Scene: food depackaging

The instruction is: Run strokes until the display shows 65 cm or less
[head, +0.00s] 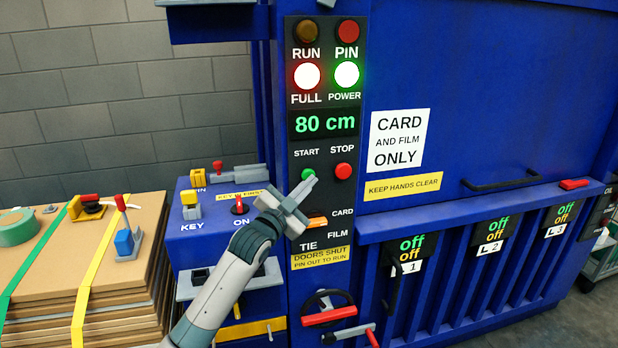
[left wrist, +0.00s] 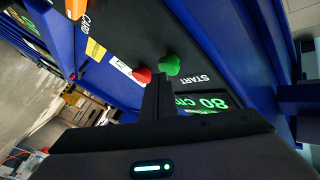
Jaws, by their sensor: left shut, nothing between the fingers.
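The display (head: 325,123) on the black control panel reads 80 cm in green. The green START button (head: 308,175) and the red STOP button (head: 343,171) sit below it. My left gripper (head: 311,180) is shut and empty, its fingertips at or just in front of the START button; contact cannot be told. In the left wrist view the shut fingers (left wrist: 157,95) point toward the panel, with the green button (left wrist: 169,66) and red button (left wrist: 142,75) just beyond. The FULL lamp (head: 307,76) glows white-red and the POWER lamp (head: 346,75) glows green. The RUN lamp (head: 306,31) looks dark. My right gripper is not in view.
An orange-tipped CARD/FILM selector (head: 317,222) sits below the buttons. A blue key box (head: 178,245) stands left of the panel. A strapped cardboard stack (head: 40,290) is at the far left. A red-handled wheel (head: 328,315) is low on the machine.

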